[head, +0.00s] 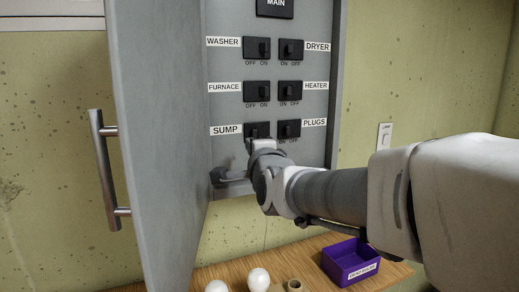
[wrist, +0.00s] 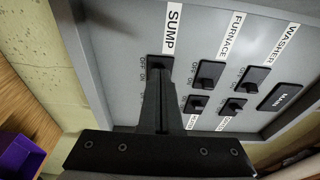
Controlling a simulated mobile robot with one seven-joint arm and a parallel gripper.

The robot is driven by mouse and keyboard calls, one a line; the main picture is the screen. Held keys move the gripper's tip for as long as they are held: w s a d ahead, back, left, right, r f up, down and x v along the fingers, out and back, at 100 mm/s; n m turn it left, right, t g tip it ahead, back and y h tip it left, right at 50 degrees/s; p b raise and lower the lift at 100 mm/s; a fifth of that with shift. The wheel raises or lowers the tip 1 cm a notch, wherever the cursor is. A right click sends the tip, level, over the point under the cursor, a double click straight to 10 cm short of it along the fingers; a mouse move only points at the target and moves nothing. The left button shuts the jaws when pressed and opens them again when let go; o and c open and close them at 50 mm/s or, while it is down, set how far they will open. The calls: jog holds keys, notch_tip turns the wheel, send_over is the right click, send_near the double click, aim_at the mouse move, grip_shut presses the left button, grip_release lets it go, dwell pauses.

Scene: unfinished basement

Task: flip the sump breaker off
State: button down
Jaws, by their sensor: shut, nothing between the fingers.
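The sump breaker (head: 257,129) is a black switch at the bottom of the left column in the open grey panel, beside a white SUMP label (head: 226,131). In the wrist view the label (wrist: 172,28) stands just beyond the breaker. My gripper (head: 250,143) is shut and empty, with its tips at the sump breaker's lower edge. In the wrist view my gripper's fingers (wrist: 159,68) cover most of that breaker, with OFF and ON marks beside them. The fingers hide the sump lever, so I cannot tell its position or whether they touch it.
The plugs breaker (head: 288,129) is close on the right, with the furnace breaker (head: 257,91) above. The panel door (head: 160,150) stands open at left, with a bar handle (head: 104,170). Below, a wooden shelf (head: 215,273) holds white bulbs and a purple bin (head: 350,264).

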jog(key=shift+s+a, duration=0.2)
jog(key=shift+s, duration=0.35)
jog(key=shift+d, duration=0.1)
